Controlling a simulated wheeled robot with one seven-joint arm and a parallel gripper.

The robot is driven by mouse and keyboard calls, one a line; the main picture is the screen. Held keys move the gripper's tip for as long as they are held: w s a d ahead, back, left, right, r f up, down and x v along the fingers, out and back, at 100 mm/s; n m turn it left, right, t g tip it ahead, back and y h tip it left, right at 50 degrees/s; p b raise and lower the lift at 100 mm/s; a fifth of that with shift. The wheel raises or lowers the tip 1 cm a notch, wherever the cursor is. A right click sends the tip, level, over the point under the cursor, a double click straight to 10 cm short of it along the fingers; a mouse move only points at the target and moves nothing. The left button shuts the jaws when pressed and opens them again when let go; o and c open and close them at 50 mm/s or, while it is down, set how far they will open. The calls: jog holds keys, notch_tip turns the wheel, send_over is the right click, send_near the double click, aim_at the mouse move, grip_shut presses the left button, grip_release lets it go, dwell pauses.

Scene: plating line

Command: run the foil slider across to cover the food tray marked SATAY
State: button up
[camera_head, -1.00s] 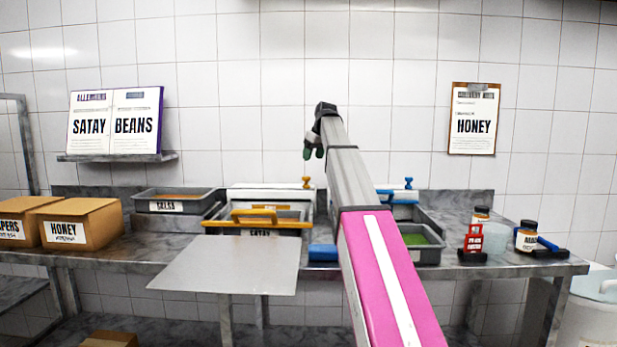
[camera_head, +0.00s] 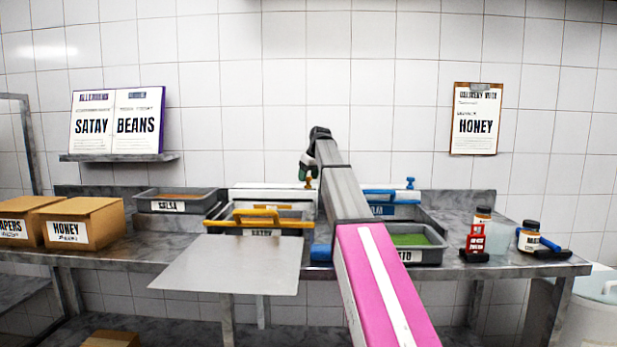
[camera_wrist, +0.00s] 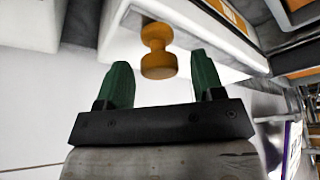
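The tray with the SATAY label (camera_head: 262,232) stands at mid-counter, partly hidden by a yellow handle bar (camera_head: 257,214). A flat grey sheet (camera_head: 230,268) lies in front of it, over the counter's front edge. Behind it is a long white box (camera_head: 262,194) with a small yellow knob (camera_head: 309,184) at its right end; I cannot tell which part is called the foil slider. My gripper (camera_head: 306,172) is just above the knob. In the wrist view my green fingers (camera_wrist: 161,82) are open, and the orange-yellow knob (camera_wrist: 158,52) shows between and just beyond their tips, not gripped.
A blue-handled unit with a blue knob (camera_head: 410,184) and a tray of green food (camera_head: 410,240) stand to the right. The SALSA tray (camera_head: 178,206) and cardboard boxes (camera_head: 84,222) are to the left. Jars and a red tool (camera_head: 475,242) stand at the right end.

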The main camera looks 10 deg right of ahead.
grip_shut()
jog(key=w+a, duration=0.2)
jog(key=a, duration=0.7)
jog(key=w+a, duration=0.1)
jog(key=a, duration=0.8)
jog(key=w+a, duration=0.2)
jog(key=a, duration=0.8)
jog(key=shift+w, duration=0.3)
jog(key=shift+o, duration=0.3)
grip_release()
jog(key=v, duration=1)
jog(key=shift+s+r, duration=0.2)
jog(key=shift+r, duration=0.15)
jog(key=shift+d, duration=0.1)
